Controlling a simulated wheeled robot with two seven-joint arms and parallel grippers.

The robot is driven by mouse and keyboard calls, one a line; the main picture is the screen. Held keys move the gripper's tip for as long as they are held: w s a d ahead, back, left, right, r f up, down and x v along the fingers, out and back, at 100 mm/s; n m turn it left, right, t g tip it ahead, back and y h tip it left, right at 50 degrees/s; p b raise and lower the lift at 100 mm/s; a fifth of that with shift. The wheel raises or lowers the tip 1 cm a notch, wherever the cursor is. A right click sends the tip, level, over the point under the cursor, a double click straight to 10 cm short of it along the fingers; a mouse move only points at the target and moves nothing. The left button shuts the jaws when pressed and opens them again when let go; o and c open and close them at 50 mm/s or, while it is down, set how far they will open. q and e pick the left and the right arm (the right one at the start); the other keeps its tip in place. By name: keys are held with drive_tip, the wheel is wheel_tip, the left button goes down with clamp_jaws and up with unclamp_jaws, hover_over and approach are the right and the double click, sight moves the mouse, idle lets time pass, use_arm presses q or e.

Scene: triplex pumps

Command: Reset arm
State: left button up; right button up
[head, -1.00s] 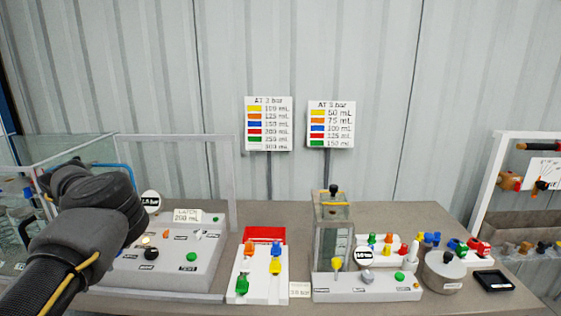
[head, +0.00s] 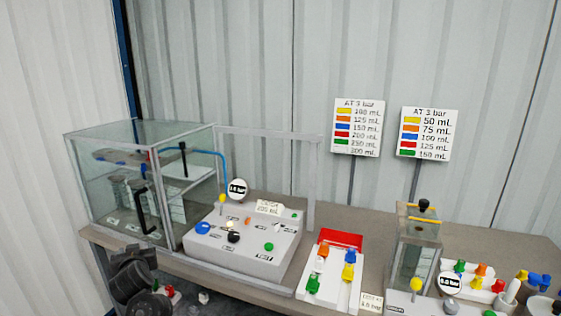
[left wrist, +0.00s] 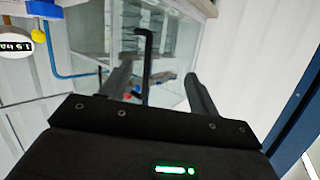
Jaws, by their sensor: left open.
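My left arm shows dark at the lower left of the head view, below the front edge of the table; its fingertips are not clear there. In the left wrist view my left gripper (left wrist: 160,82) is open, with its two dark fingers apart and nothing seen between them in its hold. Beyond the fingers stands the glass cabinet (left wrist: 175,45) with a black bent handle (left wrist: 143,50). My right gripper is not in view.
The glass cabinet (head: 115,150) stands at the table's left end. Right of it are a grey control box (head: 255,255), a red-and-white valve tray (head: 340,240), a clear chamber (head: 415,245) and several coloured valves. Two volume signs (head: 358,128) stand behind. Open space lies before the table.

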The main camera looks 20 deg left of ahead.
use_arm(q)
drive_tip(key=s+d+f+m+h, duration=0.35)
drive_tip(key=d+f, duration=0.35)
drive_tip(key=d, duration=0.5)
drive_tip(key=s+d+f+m+h, duration=0.4)
drive_tip(key=d+f, duration=0.3)
drive_tip(key=d, duration=0.4)
drive_tip(key=s+d+f+m+g+h, duration=0.2)
drive_tip(key=s+d+f+g, duration=0.1)
drive_tip(key=s+d, duration=0.55)
drive_tip(key=s+d+f+m+g+h, duration=0.2)
drive_tip(key=s+d+f+g, duration=0.15)
drive_tip(key=s+d, duration=0.45)
drive_tip(key=s+a+f, duration=0.1)
drive_tip(key=s+f, duration=0.2)
drive_tip(key=f, duration=2.5)
drive_tip(key=s+a+f+g, duration=0.2)
drive_tip(key=s+a+f, duration=0.1)
drive_tip(key=s+f, duration=1.1)
drive_tip(key=shift+s, duration=0.9)
